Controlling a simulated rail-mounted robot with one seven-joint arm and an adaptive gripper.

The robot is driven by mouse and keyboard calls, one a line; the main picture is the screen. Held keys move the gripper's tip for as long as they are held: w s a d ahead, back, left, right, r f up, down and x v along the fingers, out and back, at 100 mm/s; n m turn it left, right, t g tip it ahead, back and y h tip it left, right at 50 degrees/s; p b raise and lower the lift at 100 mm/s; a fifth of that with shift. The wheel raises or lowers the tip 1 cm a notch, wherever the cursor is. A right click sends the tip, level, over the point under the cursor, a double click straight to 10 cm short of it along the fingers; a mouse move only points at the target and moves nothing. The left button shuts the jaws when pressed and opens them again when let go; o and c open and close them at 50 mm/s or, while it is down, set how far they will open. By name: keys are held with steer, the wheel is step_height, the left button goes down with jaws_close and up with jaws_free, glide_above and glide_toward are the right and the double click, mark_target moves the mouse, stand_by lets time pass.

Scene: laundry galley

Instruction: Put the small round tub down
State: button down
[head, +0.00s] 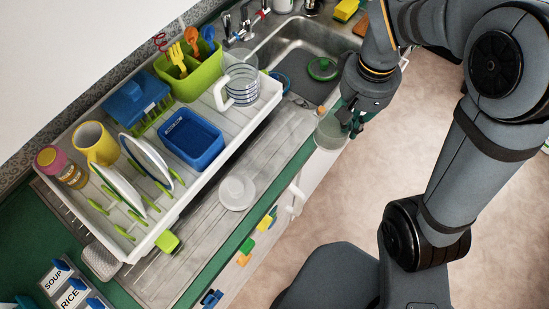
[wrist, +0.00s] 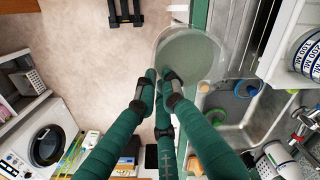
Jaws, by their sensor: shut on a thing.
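The small round tub (head: 331,131) is clear, with a pale greenish bottom. My gripper (head: 354,116) is shut on its wall. In the head view the tub shows over the counter's front edge, just below the sink; its height above the counter is hard to tell. In the wrist view the tub (wrist: 190,58) lies beyond the green fingertips of my gripper (wrist: 160,82), with its round face toward the camera. A white translucent round piece (head: 237,192), a lid or shallow dish, lies on the grey draining board (head: 200,238).
A white dish rack (head: 150,238) holds a blue tub, plates, a yellow mug, a green caddy and a clear jug (head: 241,85). The sink (head: 300,48) holds a green round item (head: 322,69). Draining board beside the white round piece is bare. Small coloured blocks sit along the front edge.

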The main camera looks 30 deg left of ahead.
steer(key=shift+s+a+r+n, duration=0.2)
steer(key=shift+s+a+n, duration=0.1)
steer(key=shift+s+a, duration=0.4)
steer(key=a+f+p, duration=0.1)
steer(key=a+f, duration=0.1)
steer(key=a, duration=0.1)
steer(key=w+a+f+p, duration=0.1)
steer(key=a+f, duration=0.1)
steer(key=a, duration=0.2)
steer(key=w+a+f+p, duration=0.1)
steer(key=a+f, duration=0.1)
steer(key=a, duration=0.2)
steer(key=shift+w+f, duration=0.1)
steer(key=shift+f, duration=0.25)
step_height(320, 180, down, 4)
steer(key=shift+f+p, duration=0.1)
steer(key=shift+p, duration=0.55)
steer(key=shift+f+b, duration=0.2)
steer(key=shift+b, duration=0.1)
steer(key=c, duration=1.9)
jaws_free()
